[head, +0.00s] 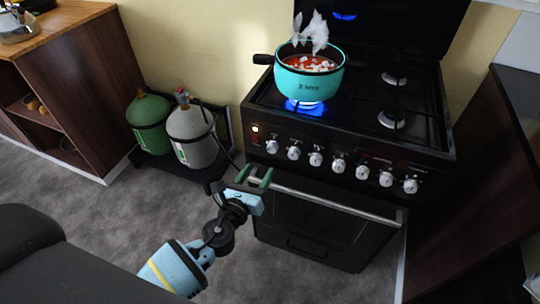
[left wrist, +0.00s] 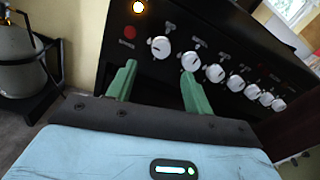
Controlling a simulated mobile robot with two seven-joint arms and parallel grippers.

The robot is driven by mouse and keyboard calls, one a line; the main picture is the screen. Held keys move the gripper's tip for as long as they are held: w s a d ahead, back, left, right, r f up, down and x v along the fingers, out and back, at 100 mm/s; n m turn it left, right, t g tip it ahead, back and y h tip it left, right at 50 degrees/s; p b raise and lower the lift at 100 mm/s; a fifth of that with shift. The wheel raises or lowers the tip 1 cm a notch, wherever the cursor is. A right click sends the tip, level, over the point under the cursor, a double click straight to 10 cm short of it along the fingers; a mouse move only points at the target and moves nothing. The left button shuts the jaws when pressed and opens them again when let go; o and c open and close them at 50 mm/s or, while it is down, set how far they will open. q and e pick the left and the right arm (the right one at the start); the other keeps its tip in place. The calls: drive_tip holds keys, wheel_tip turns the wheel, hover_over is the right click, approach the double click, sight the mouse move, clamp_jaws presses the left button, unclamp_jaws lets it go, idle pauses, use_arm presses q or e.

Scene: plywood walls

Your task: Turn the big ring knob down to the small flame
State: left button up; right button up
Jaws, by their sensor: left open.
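A row of several white knobs runs along the black stove's front panel. The leftmost knob (head: 271,147) also shows in the left wrist view (left wrist: 160,47), beyond the gap between my fingers. The second knob (left wrist: 190,61) is beyond my right-hand fingertip. The labels are too small to read, so I cannot tell which knob is the big ring's. A blue flame (head: 304,106) burns under a steaming teal pot (head: 308,82) on the front left burner. My left gripper (head: 256,174) is open and empty, below and in front of the panel's left end; it also shows in the left wrist view (left wrist: 158,72).
The oven handle (head: 335,206) crosses the stove front below the knobs. A green gas cylinder (head: 149,122) and a grey one (head: 190,135) stand left of the stove. A wooden cabinet (head: 75,85) is farther left, a dark counter (head: 520,95) at right.

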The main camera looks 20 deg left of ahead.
sight(271, 150)
use_arm(q)
drive_tip(key=w, duration=0.8)
drive_tip(key=shift+d+r+b, duration=0.1)
drive_tip(key=shift+d+b, duration=0.25)
drive_tip(key=shift+b, duration=0.05)
drive_tip(key=c, duration=1)
drive_tip(key=shift+o, duration=0.2)
